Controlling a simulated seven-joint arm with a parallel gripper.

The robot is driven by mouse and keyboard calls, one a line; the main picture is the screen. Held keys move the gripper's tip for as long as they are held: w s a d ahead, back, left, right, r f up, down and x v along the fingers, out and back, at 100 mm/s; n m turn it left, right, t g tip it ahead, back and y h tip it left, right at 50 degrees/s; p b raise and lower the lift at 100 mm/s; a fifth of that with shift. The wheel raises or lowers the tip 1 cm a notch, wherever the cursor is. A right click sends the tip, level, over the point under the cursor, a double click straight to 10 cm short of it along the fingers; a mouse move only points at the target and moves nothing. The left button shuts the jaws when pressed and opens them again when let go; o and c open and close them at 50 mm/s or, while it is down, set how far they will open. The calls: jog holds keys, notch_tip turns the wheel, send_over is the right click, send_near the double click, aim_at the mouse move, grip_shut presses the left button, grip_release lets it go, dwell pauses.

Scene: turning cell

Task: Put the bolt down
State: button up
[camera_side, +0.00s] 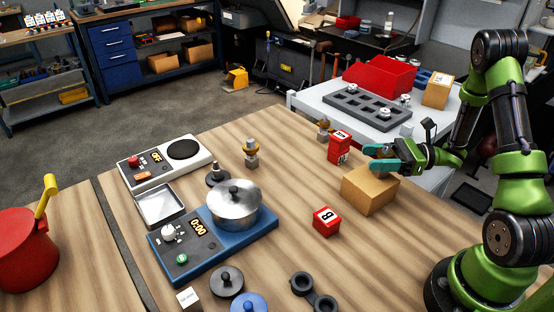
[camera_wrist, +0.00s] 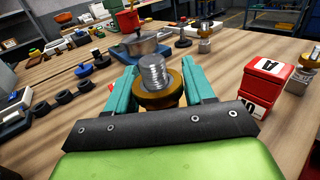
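My gripper (camera_side: 384,158) has teal fingers and is just over the top of a cardboard box (camera_side: 370,190). In the wrist view my gripper (camera_wrist: 160,92) is shut on a bolt (camera_wrist: 153,72) with a silver thread pointing up and a brass-coloured collar between the fingers. In the side view the fingers mostly hide this bolt. I cannot tell whether its lower end touches the box. Two similar brass-and-grey pieces stand on the table, one near the middle (camera_side: 251,152) and one farther back (camera_side: 323,130).
Red boxes marked with letters stand behind (camera_side: 339,147) and in front (camera_side: 326,221) of the cardboard box. A steel pot (camera_side: 234,205) sits on a blue scale-like unit (camera_side: 180,262). A grey tray with holes (camera_side: 350,106) lies on the white side table. Wood between pot and cardboard box is mostly clear.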

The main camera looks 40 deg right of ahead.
jog(key=o, duration=0.3)
jog(key=v, duration=1.2)
jog(key=w+d+r+m+t+h, duration=0.1)
jog(key=w+r+m+t+h, duration=0.1)
jog(key=w+r+m+h, duration=0.35)
jog(key=w+d+r+m+t+h, duration=0.1)
jog(key=w+r+m+t+h, duration=0.25)
jog(key=w+m, duration=0.45)
jog(key=w+a+r+m+h, duration=0.1)
jog(key=w+r+m+h, duration=0.3)
jog(key=r+m+h, duration=0.8)
jog(key=s+a+f+m+g+y, duration=0.3)
jog(key=s+a+m+g+y, duration=0.1)
jog(key=s+a+m, duration=0.5)
jog(key=s+a+f+m+g+y, duration=0.3)
jog(key=s+a+m, duration=0.7)
jog(key=a+m, duration=0.4)
jog(key=shift+s+a+f+m+g+y, duration=0.15)
jog(key=shift+s+a+m+g+y, duration=0.1)
jog(key=shift+m+g+y, duration=0.7)
